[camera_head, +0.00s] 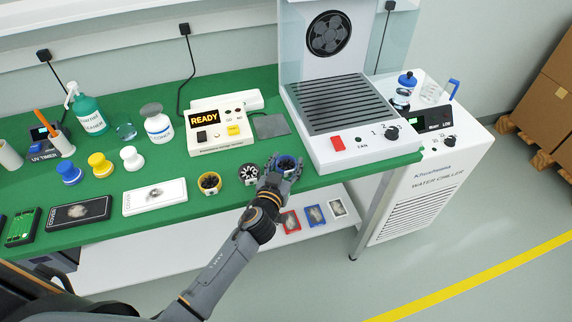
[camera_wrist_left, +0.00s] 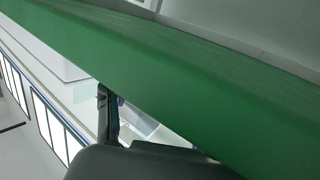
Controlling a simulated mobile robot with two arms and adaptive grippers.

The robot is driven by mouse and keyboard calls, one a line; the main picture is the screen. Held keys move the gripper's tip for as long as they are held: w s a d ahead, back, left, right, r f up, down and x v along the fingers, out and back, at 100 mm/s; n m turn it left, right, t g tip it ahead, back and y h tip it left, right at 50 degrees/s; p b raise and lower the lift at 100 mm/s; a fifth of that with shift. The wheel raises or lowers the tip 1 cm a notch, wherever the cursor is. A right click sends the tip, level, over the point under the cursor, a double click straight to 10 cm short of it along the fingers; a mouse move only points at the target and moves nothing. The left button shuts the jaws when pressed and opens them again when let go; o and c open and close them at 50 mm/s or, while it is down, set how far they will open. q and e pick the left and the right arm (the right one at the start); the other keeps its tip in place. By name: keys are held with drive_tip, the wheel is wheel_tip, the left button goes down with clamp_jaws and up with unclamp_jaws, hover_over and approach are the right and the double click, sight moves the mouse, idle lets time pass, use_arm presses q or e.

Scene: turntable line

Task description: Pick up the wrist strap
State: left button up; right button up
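Three small round items sit along the bench's front edge in the head view: a yellow-rimmed one (camera_head: 209,183), a black and white one (camera_head: 248,174) and a blue-rimmed dark one (camera_head: 287,163). I cannot tell for certain which is the wrist strap; no label shows. My left gripper (camera_head: 283,168) is at the blue one, with fingers close to its sides and partly hiding it. I cannot tell whether the fingers touch it or grip it. The left wrist view shows the green bench edge (camera_wrist_left: 170,85) and no strap. My right gripper is not in view.
The READY tester (camera_head: 215,130) stands behind the round items. A fan unit (camera_head: 345,140) stands just right of the gripper, with a water chiller (camera_head: 425,190) beyond. Bottles, coloured knobs and white and black boxes fill the left. A lower shelf (camera_head: 190,235) holds small framed cards.

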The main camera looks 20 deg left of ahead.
sight(286, 163)
use_arm(q)
drive_tip(key=shift+r, duration=0.15)
drive_tip(key=shift+r, duration=0.2)
wheel_tip(286, 163, up, 2)
drive_tip(key=shift+r+p, duration=0.25)
drive_tip(key=shift+p, duration=0.05)
drive_tip(key=s+a+r, duration=0.5)
drive_tip(key=s+r, duration=0.4)
drive_tip(key=s, duration=0.3)
drive_tip(key=s+d, duration=0.3)
drive_tip(key=s, duration=0.7)
drive_tip(key=w+a, duration=0.3)
drive_tip(key=w, duration=0.6)
drive_tip(key=shift+r, duration=0.45)
